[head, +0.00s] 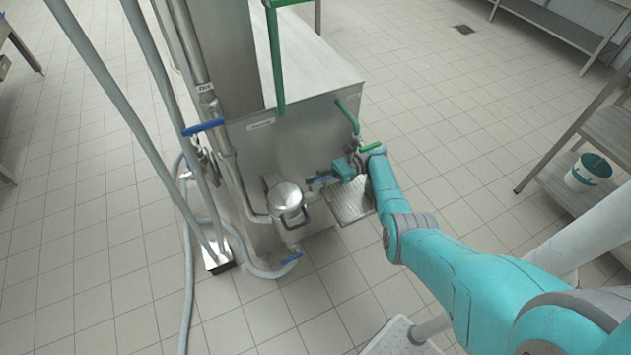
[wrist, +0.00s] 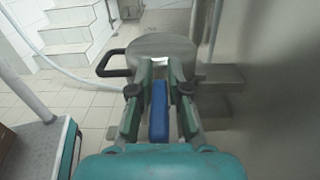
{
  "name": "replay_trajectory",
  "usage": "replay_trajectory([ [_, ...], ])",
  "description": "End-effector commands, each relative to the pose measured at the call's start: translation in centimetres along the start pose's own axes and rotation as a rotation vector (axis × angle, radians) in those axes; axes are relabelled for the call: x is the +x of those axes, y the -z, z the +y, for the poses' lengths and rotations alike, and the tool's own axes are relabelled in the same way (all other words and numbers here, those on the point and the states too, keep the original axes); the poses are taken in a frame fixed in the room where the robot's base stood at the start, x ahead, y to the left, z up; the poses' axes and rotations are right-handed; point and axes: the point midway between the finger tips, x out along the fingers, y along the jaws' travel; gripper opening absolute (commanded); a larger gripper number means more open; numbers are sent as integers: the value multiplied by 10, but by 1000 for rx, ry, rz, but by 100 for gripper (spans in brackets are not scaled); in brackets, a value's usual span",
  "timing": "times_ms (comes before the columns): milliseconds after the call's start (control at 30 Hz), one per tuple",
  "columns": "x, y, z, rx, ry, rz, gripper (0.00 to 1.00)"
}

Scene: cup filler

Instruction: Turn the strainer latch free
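The strainer (head: 285,198) is a round steel pot with a flat lid, low at the corner of the steel machine. A dark loop handle (wrist: 112,64) sticks out from its side in the wrist view, where the lid (wrist: 160,46) lies just beyond my fingers. I cannot tell which part is the latch. A blue lever (wrist: 158,112) lies between my two fingers; it also shows beside the strainer (head: 320,180) in the head view. My gripper (wrist: 161,76) is open, with a finger on each side of the lever and visible gaps.
The steel machine wall (head: 300,135) stands close to my gripper. A perforated steel tray (head: 352,203) lies under my wrist. Pipes and a grey hose (head: 187,270) run at the left. A lower blue valve handle (head: 291,259) is below the strainer. Open tiled floor lies in front.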

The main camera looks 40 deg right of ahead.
Motion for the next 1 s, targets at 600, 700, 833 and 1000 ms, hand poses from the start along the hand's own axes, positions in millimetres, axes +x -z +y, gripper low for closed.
replay_trajectory([
  [600,0,0,0,-1,58,-1,40],
  [700,-1,1,-1,-1,114,-2,40],
  [833,-2,0,-2,-1,201,-3,40],
  [1000,-2,0,-5,0,326,-2,40],
])
